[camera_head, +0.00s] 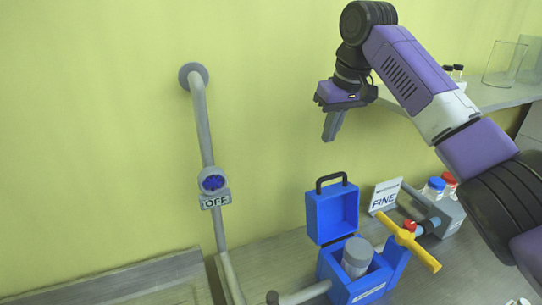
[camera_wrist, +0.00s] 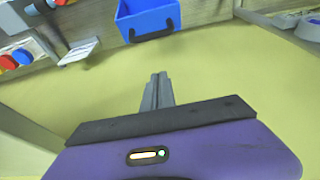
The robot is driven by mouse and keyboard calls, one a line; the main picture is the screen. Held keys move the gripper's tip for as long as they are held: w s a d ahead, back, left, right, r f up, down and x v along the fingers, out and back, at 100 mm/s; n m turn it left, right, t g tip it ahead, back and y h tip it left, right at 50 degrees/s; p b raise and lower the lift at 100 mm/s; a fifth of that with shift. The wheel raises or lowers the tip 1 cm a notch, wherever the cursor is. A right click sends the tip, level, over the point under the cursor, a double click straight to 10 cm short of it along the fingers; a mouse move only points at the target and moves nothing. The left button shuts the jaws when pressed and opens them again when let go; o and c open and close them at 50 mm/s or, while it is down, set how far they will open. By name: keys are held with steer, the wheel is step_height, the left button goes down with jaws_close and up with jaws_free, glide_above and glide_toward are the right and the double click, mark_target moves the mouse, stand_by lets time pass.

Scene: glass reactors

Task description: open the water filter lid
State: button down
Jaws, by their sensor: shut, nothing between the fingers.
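The water filter is a blue box (camera_head: 362,284) on the counter in the head view, with a grey cylinder (camera_head: 357,255) inside it. Its blue lid (camera_head: 333,212) stands raised and tilted back at the wall side, with a black handle (camera_head: 331,181) on top. The lid also shows at the top of the wrist view (camera_wrist: 146,18), its handle toward the camera. My gripper (camera_head: 331,135) is above the lid, clear of it, pointing down and shut with nothing in it. Its closed fingers also show in the wrist view (camera_wrist: 157,85).
A grey pipe (camera_head: 205,130) with a blue knob and an OFF label runs down the wall at left. A yellow valve handle (camera_head: 412,241) is right of the box. A shelf (camera_head: 495,94) with glassware is upper right.

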steer(key=p+x, duration=0.3)
steer(key=x, duration=0.7)
steer(key=shift+s+d+r+p, duration=0.1)
steer(key=shift+s+d+p, duration=0.15)
steer(key=shift+s, duration=0.4)
steer(key=shift+s+d+r+p, duration=0.1)
steer(key=shift+s+p, duration=0.2)
steer(key=shift+s, duration=0.3)
steer(key=shift+s+d+p, duration=0.2)
steer(key=shift+s+p, duration=0.1)
steer(key=shift+s, duration=0.35)
